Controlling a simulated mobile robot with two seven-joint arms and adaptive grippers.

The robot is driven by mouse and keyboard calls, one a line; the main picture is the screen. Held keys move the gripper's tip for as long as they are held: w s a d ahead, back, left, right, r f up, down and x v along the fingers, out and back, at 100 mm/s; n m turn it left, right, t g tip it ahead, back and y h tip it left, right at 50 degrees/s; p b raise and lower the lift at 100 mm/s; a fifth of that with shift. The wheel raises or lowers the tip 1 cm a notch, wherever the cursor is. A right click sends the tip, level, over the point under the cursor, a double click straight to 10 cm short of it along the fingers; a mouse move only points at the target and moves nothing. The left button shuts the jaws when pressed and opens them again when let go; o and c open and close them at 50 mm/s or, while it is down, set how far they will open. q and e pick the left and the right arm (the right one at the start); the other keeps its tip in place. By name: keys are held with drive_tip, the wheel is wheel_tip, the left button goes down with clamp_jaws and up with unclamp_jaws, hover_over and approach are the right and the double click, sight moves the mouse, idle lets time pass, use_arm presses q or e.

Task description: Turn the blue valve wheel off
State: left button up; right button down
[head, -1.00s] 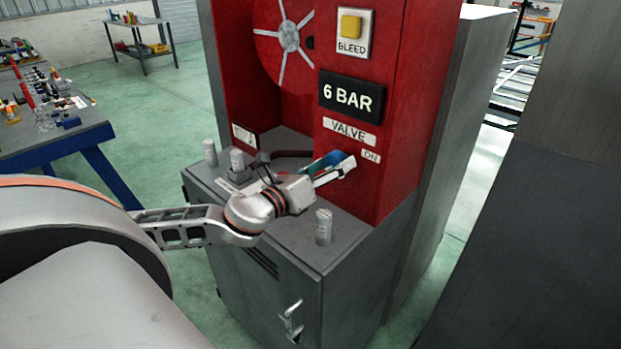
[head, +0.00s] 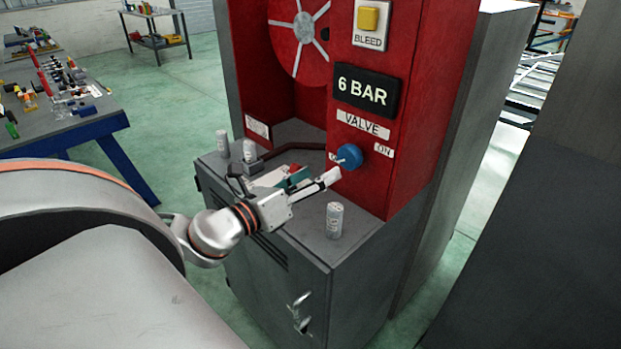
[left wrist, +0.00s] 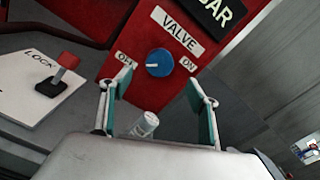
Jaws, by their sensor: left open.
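The blue valve wheel (head: 349,156) is on the red panel, below the VALVE label (head: 363,125). It also shows in the left wrist view (left wrist: 159,63), where its white mark points left toward the OFF label (left wrist: 124,60). The ON label (left wrist: 189,63) is on its right. My left gripper (head: 316,180) is open and empty, in front of and below the wheel in the head view. In the left wrist view its two fingers (left wrist: 160,80) stand apart with the wheel beyond them, not touching it. My right gripper is not in view.
A 6 BAR display (head: 367,91) and a yellow BLEED button (head: 369,18) are above the wheel. A grey can (head: 334,221) stands on the cabinet's front ledge, with two more at the left. A red LOCK switch (left wrist: 60,72) shows in the left wrist view.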

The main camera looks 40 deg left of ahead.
use_arm(q)
drive_tip(key=shift+s, duration=0.6)
idle(0.4)
